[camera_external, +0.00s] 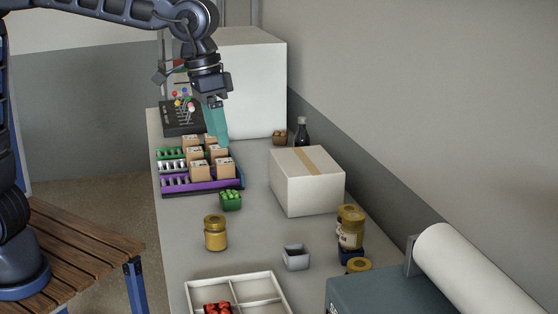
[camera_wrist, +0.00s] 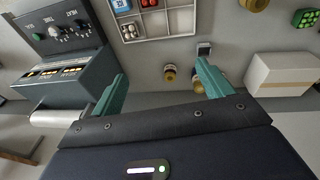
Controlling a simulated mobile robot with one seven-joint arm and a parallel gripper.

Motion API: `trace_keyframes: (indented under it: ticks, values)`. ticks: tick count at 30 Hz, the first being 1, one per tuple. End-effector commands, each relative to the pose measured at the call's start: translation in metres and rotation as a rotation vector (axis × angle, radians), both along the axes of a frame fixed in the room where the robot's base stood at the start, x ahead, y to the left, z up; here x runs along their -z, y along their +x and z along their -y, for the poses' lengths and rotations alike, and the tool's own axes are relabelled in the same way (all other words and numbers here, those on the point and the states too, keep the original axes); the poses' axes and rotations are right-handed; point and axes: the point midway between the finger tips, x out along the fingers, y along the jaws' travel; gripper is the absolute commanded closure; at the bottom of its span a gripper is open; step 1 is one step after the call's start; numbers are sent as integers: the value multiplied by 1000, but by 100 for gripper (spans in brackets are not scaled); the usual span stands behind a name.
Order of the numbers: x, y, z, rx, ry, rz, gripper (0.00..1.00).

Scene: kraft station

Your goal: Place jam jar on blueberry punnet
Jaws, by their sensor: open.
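My gripper (camera_external: 217,137) is open and empty, raised above the far end of the table; its teal fingers also show spread in the wrist view (camera_wrist: 160,85). A gold-lidded jar with a dark label (camera_external: 351,232) is at the right, directly above a dark blue punnet (camera_external: 350,256) and seemingly resting on it. The punnet's contents are hidden. Another gold lid (camera_external: 358,265) shows just in front, partly hidden by the grey machine. A yellow jar (camera_external: 215,234) stands alone at middle left. In the wrist view, jars (camera_wrist: 169,73) appear beyond the fingers. Which jar holds jam is unclear.
A small grey box (camera_external: 295,258) stands between the jars. A taped carton (camera_external: 306,181), a green punnet (camera_external: 230,200) and a crate of small boxes (camera_external: 202,184) stand farther back. A divided white tray (camera_external: 256,284) and a grey machine (camera_external: 385,294) are in front.

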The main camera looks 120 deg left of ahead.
Motion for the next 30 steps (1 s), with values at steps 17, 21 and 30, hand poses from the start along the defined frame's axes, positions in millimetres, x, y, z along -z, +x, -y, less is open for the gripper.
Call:
trace_keyframes:
  ticks: [17, 21, 30]
  values:
    - [0, -169, 133, 417, 95, 97, 21]
    - [13, -211, 155, 516, 123, 120, 21]
    - [55, -294, 190, 720, 186, 167, 21]
